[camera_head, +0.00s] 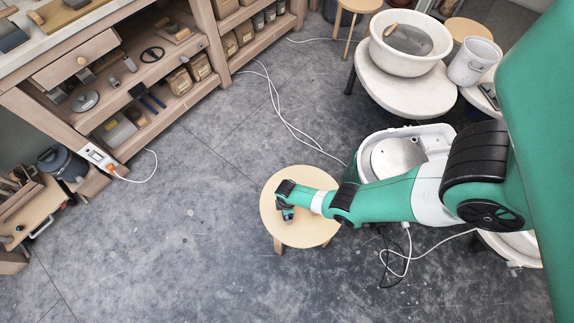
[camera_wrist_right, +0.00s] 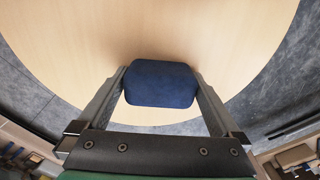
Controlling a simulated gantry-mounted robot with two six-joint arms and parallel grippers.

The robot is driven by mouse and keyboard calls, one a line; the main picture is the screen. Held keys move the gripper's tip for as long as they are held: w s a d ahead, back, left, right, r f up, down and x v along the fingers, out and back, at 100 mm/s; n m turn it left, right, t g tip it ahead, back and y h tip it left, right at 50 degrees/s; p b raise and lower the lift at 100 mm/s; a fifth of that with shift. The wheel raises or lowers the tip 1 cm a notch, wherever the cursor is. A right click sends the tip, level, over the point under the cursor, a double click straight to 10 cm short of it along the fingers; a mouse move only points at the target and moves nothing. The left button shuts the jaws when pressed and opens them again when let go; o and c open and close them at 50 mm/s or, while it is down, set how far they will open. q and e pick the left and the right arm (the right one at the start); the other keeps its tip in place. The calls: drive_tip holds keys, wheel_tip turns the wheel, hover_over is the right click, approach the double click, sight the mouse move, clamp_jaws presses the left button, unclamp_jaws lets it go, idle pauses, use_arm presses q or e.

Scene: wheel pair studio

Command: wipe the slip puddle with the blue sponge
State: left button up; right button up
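The blue sponge (camera_wrist_right: 162,84) sits between the two fingers of my right gripper (camera_wrist_right: 162,88) in the right wrist view, with a finger against each side. In the head view my right gripper (camera_head: 287,213) points down over the round wooden stool (camera_head: 308,232); the sponge is mostly hidden there by the wrist. The pale stool top (camera_wrist_right: 60,45) fills much of the right wrist view behind the sponge. I cannot tell whether the sponge touches it. I can make out no slip puddle in either view. My left gripper is out of view.
A potter's wheel (camera_head: 395,155) with a white splash pan stands right behind the stool. A large white basin (camera_head: 410,65) and a white bucket (camera_head: 472,62) stand beyond it. White cables (camera_head: 280,105) cross the floor. Wooden shelves (camera_head: 150,75) line the left; the grey floor (camera_head: 170,220) before them is open.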

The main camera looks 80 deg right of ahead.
drive_tip(key=shift+r, duration=0.1)
idle(0.4)
drive_tip(key=shift+r+p, duration=0.9)
drive_tip(key=shift+p, duration=0.1)
drive_tip(key=c, duration=1.1)
wheel_tip(320, 180, up, 6)
drive_tip(key=p, duration=0.6)
